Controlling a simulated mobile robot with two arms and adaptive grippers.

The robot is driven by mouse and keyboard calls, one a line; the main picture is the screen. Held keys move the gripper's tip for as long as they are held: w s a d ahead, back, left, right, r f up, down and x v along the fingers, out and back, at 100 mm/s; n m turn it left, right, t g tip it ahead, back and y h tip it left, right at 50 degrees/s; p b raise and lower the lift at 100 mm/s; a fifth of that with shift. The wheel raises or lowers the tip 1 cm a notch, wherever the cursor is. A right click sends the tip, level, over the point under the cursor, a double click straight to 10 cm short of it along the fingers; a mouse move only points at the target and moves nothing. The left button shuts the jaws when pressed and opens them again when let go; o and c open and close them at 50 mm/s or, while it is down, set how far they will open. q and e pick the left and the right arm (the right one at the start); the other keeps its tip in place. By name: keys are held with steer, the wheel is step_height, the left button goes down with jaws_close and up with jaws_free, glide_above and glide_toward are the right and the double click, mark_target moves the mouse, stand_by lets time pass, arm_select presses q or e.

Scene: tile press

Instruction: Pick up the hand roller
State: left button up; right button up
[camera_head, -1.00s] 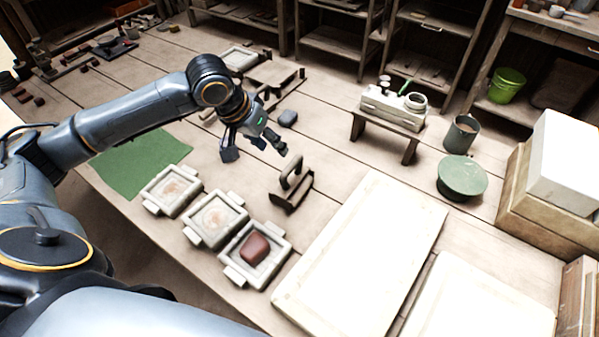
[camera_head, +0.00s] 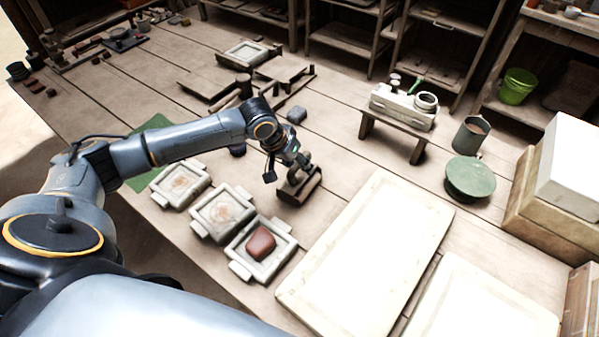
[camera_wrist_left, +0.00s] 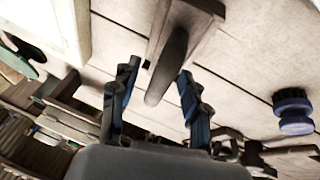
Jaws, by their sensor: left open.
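The hand roller (camera_head: 302,189) lies on the wooden table, a dark brown body with a grey upright handle. In the head view my left gripper (camera_head: 287,168) is over the roller and hides part of its handle. In the left wrist view the roller's handle (camera_wrist_left: 172,62) points in between the two parted blue-black fingers of my left gripper (camera_wrist_left: 158,75). The gripper is open, and gaps show between the handle and the fingers. My right gripper is in neither view.
Three square moulds stand in a row in front of the roller; the nearest mould (camera_head: 286,240) holds a reddish clay lump (camera_head: 260,242). A large pale board (camera_head: 375,245) lies to the right. A small bench (camera_head: 390,135) stands behind.

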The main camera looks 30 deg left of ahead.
arm_select(q)
steer(key=shift+c, duration=0.4)
jaws_close()
steer(key=shift+w+r, duration=0.1)
steer(key=shift+r, duration=0.05)
steer(key=shift+r, duration=0.3)
step_height(320, 180, up, 2)
steer(key=shift+r, duration=0.1)
steer(key=s+a+r+b, duration=0.2)
steer(key=s+a+r, duration=0.6)
steer(key=s+r, duration=0.2)
steer(key=shift+s, duration=0.7)
